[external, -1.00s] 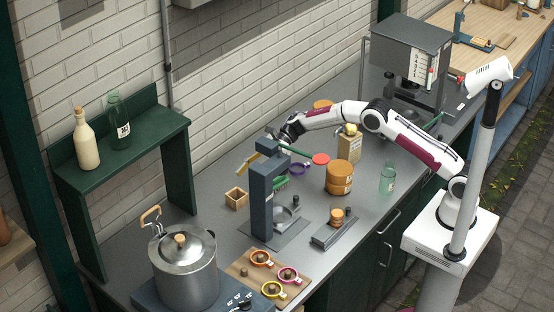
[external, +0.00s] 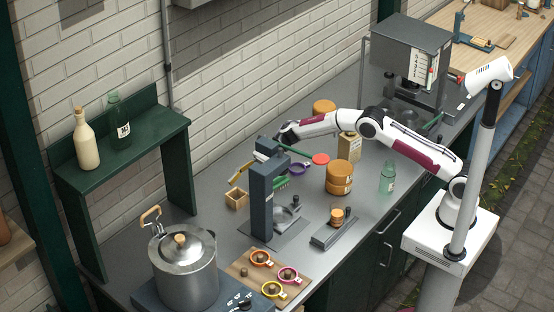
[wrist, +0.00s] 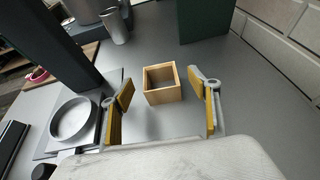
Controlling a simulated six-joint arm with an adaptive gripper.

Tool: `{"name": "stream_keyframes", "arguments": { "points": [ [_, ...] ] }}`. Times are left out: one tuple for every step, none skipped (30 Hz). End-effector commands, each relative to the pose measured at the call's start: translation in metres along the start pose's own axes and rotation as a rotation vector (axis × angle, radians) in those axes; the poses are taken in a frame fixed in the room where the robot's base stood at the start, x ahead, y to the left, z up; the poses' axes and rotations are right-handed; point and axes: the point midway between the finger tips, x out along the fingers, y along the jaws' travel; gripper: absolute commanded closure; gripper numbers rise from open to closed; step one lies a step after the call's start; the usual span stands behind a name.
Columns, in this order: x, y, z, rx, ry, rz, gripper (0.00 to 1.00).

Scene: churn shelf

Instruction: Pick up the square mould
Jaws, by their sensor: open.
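The square mould (external: 236,199) is a small open wooden box frame on the grey counter, left of the dark press in the external view. In the wrist view the mould (wrist: 162,83) sits ahead of and between my two yellow-padded fingers, with counter showing between them and it. My gripper (wrist: 163,108) is open and empty. In the external view my gripper (external: 258,160) is behind the press and partly hidden by it, above the counter and beyond the mould.
The dark press (external: 264,195) with a round metal pan (wrist: 73,118) stands right beside the mould. A steel pot (external: 184,265) and a board with several coloured rings (external: 247,262) lie nearer. A green shelf (external: 178,180) stands left. Counter around the mould is clear.

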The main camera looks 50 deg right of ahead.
Motion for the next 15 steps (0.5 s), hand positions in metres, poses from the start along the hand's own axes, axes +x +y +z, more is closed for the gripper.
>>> {"name": "stream_keyframes", "arguments": {
  "points": [
    [0.007, 0.001, 0.0, -0.001, 0.0, 0.003, 0.39],
    [0.011, 0.002, -0.001, -0.001, 0.0, 0.003, 0.39],
    [0.015, 0.002, -0.001, -0.001, 0.0, 0.003, 0.39],
    [0.018, 0.001, -0.001, -0.001, 0.0, 0.003, 0.39],
    [0.021, 0.001, -0.001, -0.001, 0.0, 0.002, 0.39],
    [0.024, 0.001, 0.0, -0.001, 0.0, 0.002, 0.39],
    [0.026, 0.001, -0.001, -0.001, 0.0, 0.002, 0.39],
    [0.028, 0.001, -0.001, 0.0, 0.0, 0.002, 0.39],
    [0.03, 0.001, -0.001, 0.0, 0.001, 0.002, 0.39],
    [0.03, 0.001, -0.001, 0.0, 0.001, 0.002, 0.39],
    [0.031, 0.001, -0.001, 0.0, 0.001, 0.001, 0.39],
    [0.031, 0.001, -0.001, 0.0, 0.0, 0.001, 0.39],
    [0.031, 0.001, -0.001, 0.0, 0.0, 0.001, 0.39],
    [0.031, 0.001, -0.001, 0.0, 0.0, 0.001, 0.39],
    [0.031, 0.001, -0.001, 0.0, 0.0, 0.001, 0.39]
  ]
}}
